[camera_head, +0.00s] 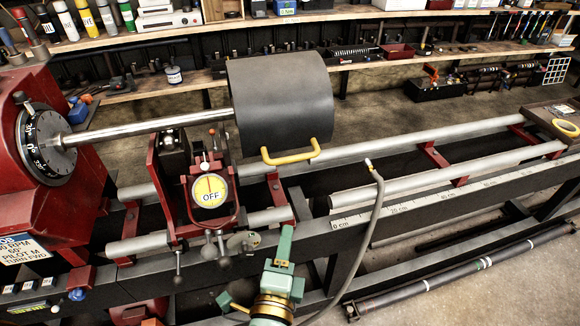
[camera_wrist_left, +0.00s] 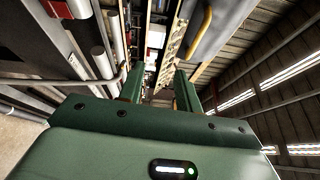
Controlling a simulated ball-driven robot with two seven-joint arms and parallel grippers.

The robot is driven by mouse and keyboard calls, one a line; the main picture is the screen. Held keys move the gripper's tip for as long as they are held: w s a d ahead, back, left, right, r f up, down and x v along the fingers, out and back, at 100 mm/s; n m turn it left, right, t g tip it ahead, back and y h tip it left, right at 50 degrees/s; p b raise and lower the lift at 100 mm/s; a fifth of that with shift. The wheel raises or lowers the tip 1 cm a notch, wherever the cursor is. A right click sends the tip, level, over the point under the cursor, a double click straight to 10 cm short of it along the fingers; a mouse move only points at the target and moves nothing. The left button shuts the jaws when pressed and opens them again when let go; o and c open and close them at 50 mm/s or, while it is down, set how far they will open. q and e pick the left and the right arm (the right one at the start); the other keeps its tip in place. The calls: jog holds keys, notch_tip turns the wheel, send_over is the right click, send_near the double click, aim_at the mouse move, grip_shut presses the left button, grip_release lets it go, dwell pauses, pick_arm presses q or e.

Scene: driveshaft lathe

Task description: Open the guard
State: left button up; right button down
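The guard (camera_head: 280,95) is a dark grey curved cover, down over the right end of the shiny shaft (camera_head: 150,127). Its yellow handle (camera_head: 291,155) sits on its lower front edge. My left gripper (camera_head: 286,245) is below the handle in the head view, apart from it. In the left wrist view my left gripper (camera_wrist_left: 158,82) shows two green fingers spread with nothing between them. The guard (camera_wrist_left: 212,32) and yellow handle (camera_wrist_left: 199,36) are above and right of the fingers there. My right gripper is not clearly seen.
The red headstock (camera_head: 45,205) and chuck stand at the left. A red carriage with a yellow OFF dial (camera_head: 210,191) is left of my gripper. A grey hose (camera_head: 374,215) curves up to its right. The rails (camera_head: 440,155) run right; shelves stand behind.

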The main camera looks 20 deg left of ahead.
pick_arm(q)
jog(key=t+y, duration=0.1)
send_near(292, 161)
jog(key=p+x, duration=0.2)
jog(key=x, duration=0.8)
jog(key=shift+w+a, duration=0.1)
jog(key=shift+w, duration=0.3)
grip_shut()
jog(key=shift+p, duration=0.3)
